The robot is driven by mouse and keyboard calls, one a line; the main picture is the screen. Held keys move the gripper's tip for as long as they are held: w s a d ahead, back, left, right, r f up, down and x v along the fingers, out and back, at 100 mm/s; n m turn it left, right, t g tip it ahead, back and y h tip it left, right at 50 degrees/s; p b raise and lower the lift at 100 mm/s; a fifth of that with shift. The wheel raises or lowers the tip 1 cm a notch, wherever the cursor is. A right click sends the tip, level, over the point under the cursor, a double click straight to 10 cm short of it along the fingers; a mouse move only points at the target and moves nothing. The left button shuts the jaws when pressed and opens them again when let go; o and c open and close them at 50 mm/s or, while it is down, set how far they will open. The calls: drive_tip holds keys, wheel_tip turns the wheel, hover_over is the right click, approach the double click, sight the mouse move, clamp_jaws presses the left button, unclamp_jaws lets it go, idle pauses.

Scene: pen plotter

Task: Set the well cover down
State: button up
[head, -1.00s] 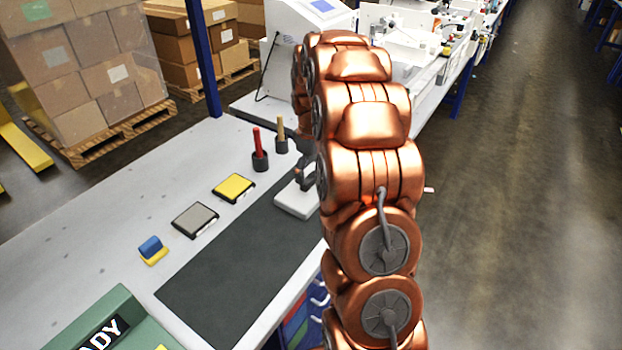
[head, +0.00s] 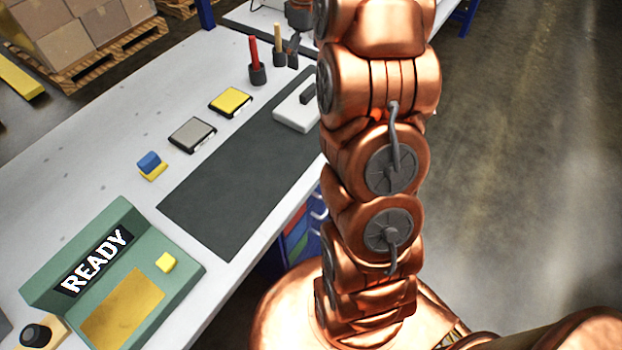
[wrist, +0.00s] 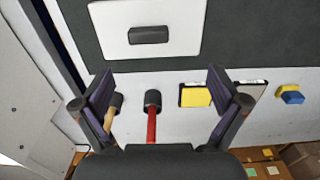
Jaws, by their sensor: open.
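The well cover (head: 294,115) is a white flat plate with a dark bar handle. It lies flat at the far end of the dark mat (head: 235,185), partly hidden behind my arm. In the wrist view the cover (wrist: 185,15) shows whole enough at the top, handle included. My gripper (wrist: 160,74) is open and empty, with its two dark fingers spread apart from the cover and its handle.
Red (head: 254,50) and tan (head: 278,38) handled tools stand in dark holders near the cover. A yellow pad (head: 230,101), a grey pad (head: 192,134) and a blue-yellow block (head: 151,164) line the mat. A green console (head: 115,270) reads READY. The mat's middle is clear.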

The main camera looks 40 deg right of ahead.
drive_tip(key=s+a+r+m, duration=0.1)
drive_tip(key=s+a+r, duration=0.1)
drive_tip(key=s+a, duration=1.25)
drive_tip(key=s+a+f+m+g, duration=0.1)
drive_tip(key=s+a, duration=0.3)
drive_tip(key=s, duration=0.5)
drive_tip(key=s+a+f+m, duration=0.1)
drive_tip(key=s+a+f, duration=0.3)
drive_tip(key=s, duration=0.6)
drive_tip(key=shift+a+m+g, duration=0.4)
drive_tip(key=shift+a, duration=0.3)
wheel_tip(320, 180, up, 6)
drive_tip(key=p, duration=0.6)
drive_tip(key=shift+f, duration=0.15)
